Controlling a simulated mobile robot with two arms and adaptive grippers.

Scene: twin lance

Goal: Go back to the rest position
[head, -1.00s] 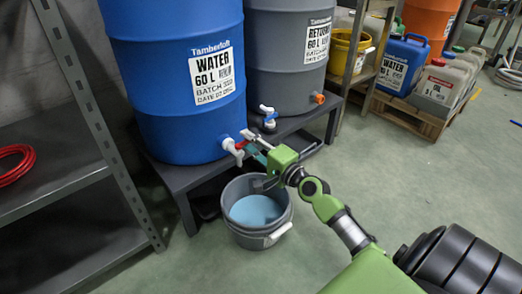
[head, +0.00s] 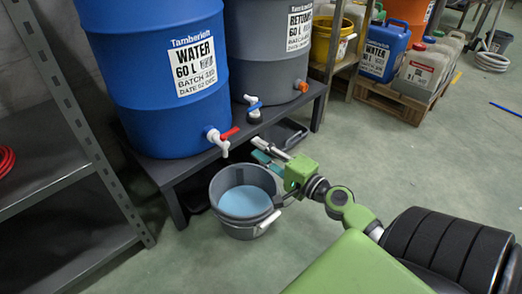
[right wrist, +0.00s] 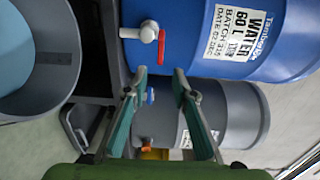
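My right gripper (head: 258,148) is green with teal finger pads. It is open and empty, in front of the dark stand and just above and right of the bucket. In the right wrist view its two fingers (right wrist: 160,78) are spread with nothing between them. The blue water barrel's white tap (head: 216,141) has a red lever (head: 230,133); the gripper is apart from it, to its right and lower. The tap also shows in the right wrist view (right wrist: 148,32). My left gripper is not in view.
The grey bucket (head: 219,214) with pale blue liquid (head: 245,200) stands on the floor beneath the tap. A grey barrel (head: 260,60) with a blue-handled tap (head: 253,103) is beside the blue barrel (head: 155,110). A metal shelf (head: 60,172) stands left. Open floor (head: 440,160) lies right.

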